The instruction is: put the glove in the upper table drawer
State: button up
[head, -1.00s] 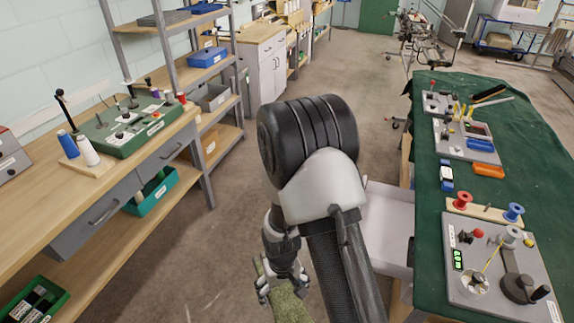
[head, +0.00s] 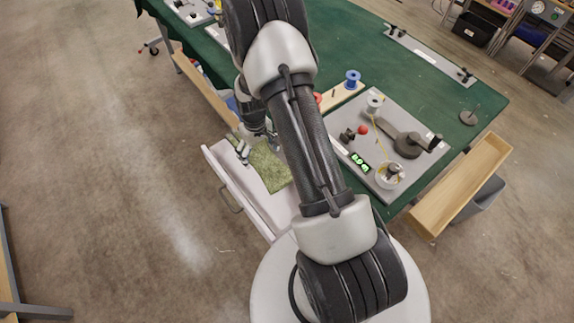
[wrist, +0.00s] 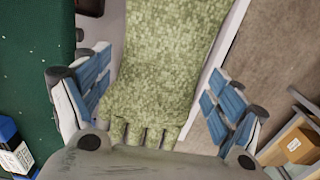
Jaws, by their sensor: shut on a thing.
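The glove (head: 270,170) is mottled green and hangs from my gripper (head: 256,148) over the open white drawer (head: 229,174) at the table's near side. In the wrist view the glove (wrist: 165,60) fills the middle, its fingers toward the palm. The blue-padded jaws of my gripper (wrist: 155,92) stand on both sides of it. The drawer's pale rim (wrist: 213,55) runs just right of the glove. I cannot tell whether the glove touches the drawer floor. My arm hides part of the drawer, and I cannot tell its level.
The table (head: 345,40) has a green cloth. A grey panel with knobs and a lit display (head: 395,140) lies near my arm. A wooden tray-like part (head: 460,185) juts from the table's right end. Open floor (head: 110,180) lies to the left.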

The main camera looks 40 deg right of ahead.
jog(key=shift+w+d+f, duration=0.2)
jog(key=shift+d+f, duration=0.3)
jog(key=shift+d, duration=0.05)
jog(key=shift+w+d+f, duration=0.15)
jog(key=shift+d+f, duration=0.3)
jog(key=shift+d, duration=0.05)
notch_tip(320, 180, down, 14)
jog(key=b, duration=0.4)
jog(key=shift+r, duration=0.2)
jog(key=shift+f+b, duration=0.8)
jog(key=shift+f, duration=1.6)
jog(key=shift+f, duration=0.2)
jog(key=o, duration=0.9)
jog(key=shift+r, duration=0.2)
